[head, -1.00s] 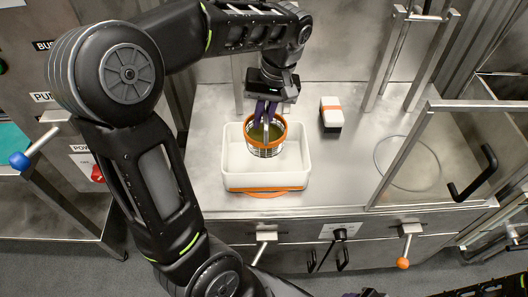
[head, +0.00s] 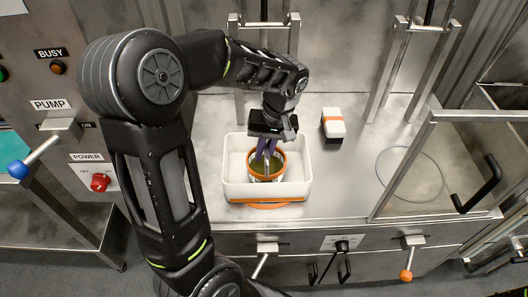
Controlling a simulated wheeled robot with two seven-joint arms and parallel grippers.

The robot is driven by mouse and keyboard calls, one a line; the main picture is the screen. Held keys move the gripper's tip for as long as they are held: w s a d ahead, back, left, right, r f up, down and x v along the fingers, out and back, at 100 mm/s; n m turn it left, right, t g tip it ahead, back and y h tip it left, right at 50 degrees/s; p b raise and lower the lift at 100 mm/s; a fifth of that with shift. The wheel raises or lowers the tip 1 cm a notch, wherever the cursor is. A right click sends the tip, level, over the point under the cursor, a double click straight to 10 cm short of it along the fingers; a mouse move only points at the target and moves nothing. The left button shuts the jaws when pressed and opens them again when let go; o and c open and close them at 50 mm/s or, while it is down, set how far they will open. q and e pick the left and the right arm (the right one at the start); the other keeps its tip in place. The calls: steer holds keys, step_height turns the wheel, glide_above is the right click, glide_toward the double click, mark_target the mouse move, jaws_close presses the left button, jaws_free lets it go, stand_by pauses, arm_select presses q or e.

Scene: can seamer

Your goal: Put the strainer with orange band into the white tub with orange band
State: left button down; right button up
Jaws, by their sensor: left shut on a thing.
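The strainer with orange band (head: 279,166) has an orange rim, a pale mesh-like side and a greenish inside. It is inside the outline of the white tub with orange band (head: 305,190), low between its walls. Whether it touches the tub floor I cannot tell. The tub stands on the steel counter, its orange band showing at the lower front edge. My left gripper (head: 265,157), with purple fingers, reaches down from above and is shut on the strainer. The fingertips are partly hidden at the strainer. My right gripper does not show.
A framed clear guard with a black handle (head: 478,184) stands at the right. A panel with a red power knob (head: 100,182) and a blue-tipped lever (head: 20,168) is at the left. Counter between block and guard is clear.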

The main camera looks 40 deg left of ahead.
arm_select(q)
steer(key=shift+f, duration=0.15)
steer(key=c, duration=1.5)
jaws_free()
steer(key=shift+r, duration=0.2)
steer(key=shift+r, duration=0.2)
step_height(320, 180, up, 11)
steer(key=w+d+p, duration=0.1)
steer(key=d, duration=0.1)
steer(key=shift+w+r, duration=0.2)
steer(key=shift+w, duration=0.05)
